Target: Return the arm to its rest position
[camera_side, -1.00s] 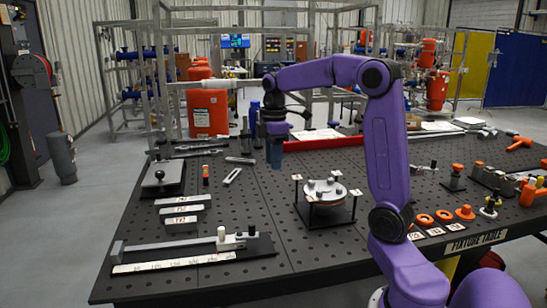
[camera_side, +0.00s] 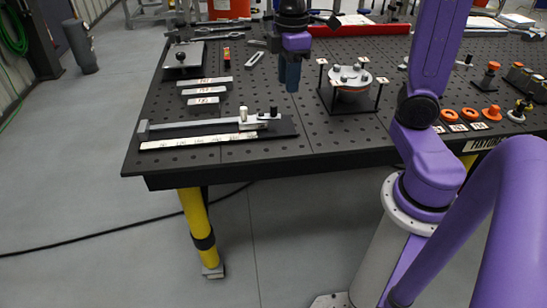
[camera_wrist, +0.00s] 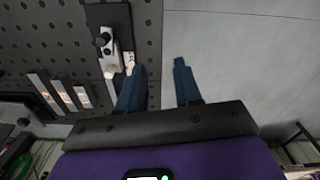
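My gripper (camera_side: 291,88) hangs over the fixture table (camera_side: 260,158) in the side view, its dark blue fingers pointing down. It is left of the round bolted fixture (camera_side: 352,80) and behind the long gauge bar (camera_side: 195,125). In the wrist view my gripper (camera_wrist: 156,75) has its two fingers clearly apart with nothing between them. My purple arm stands at the right of the side view, and its upper part is cut off by the frame. Whether the fingertips touch the table is hard to tell, but they look above it.
Labelled blocks (camera_side: 205,90) and a dark plate with a knob (camera_side: 184,62) lie on the left of the table. Orange rings (camera_side: 470,114) and other small parts lie at right. A red tray (camera_side: 360,30) is behind. The wrist view shows floor (camera_wrist: 230,50) beyond the table edge.

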